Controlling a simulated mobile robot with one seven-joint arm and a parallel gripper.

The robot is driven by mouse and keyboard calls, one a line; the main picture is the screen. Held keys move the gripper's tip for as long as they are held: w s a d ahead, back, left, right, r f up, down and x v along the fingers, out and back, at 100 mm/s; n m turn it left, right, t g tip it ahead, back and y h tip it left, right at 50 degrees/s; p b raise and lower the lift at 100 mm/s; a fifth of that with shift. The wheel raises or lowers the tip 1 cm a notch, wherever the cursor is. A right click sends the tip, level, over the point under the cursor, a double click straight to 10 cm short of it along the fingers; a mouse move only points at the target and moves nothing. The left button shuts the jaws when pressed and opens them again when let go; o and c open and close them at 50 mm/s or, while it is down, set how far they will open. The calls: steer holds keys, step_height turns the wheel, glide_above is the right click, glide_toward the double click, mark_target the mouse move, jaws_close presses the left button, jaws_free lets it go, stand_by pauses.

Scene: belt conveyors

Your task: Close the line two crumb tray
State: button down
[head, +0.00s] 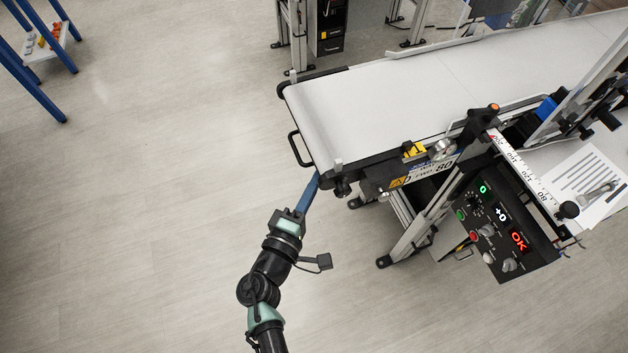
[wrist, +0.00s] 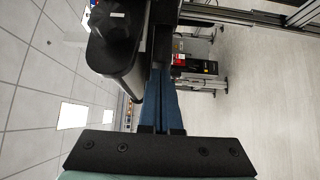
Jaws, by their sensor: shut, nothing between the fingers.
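A black bar handle (head: 296,150) sticks out from the left end of the belt conveyor, low under the belt; it looks like the crumb tray's handle. The tray body is hidden under the belt. My gripper (head: 315,180) has its long blue fingers together, empty, with the tips at the conveyor's near left corner, to the right of the handle. In the wrist view the blue fingers (wrist: 166,102) point past the dark end parts of the conveyor (wrist: 115,40). I cannot tell whether they touch anything.
The conveyor's white belt (head: 380,100) is empty. A control box (head: 505,228) with lit green and red displays hangs at its near side, above metal legs. A blue-legged rack (head: 40,55) stands far left. The floor (head: 150,190) left of the conveyor is clear.

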steer(key=shift+d, duration=0.1)
steer(key=d+b, duration=0.1)
steer(key=d, duration=0.1)
steer(key=w+d+b, duration=0.1)
steer(key=d, duration=0.1)
steer(key=shift+w+d, duration=0.1)
steer(key=shift+d, duration=0.05)
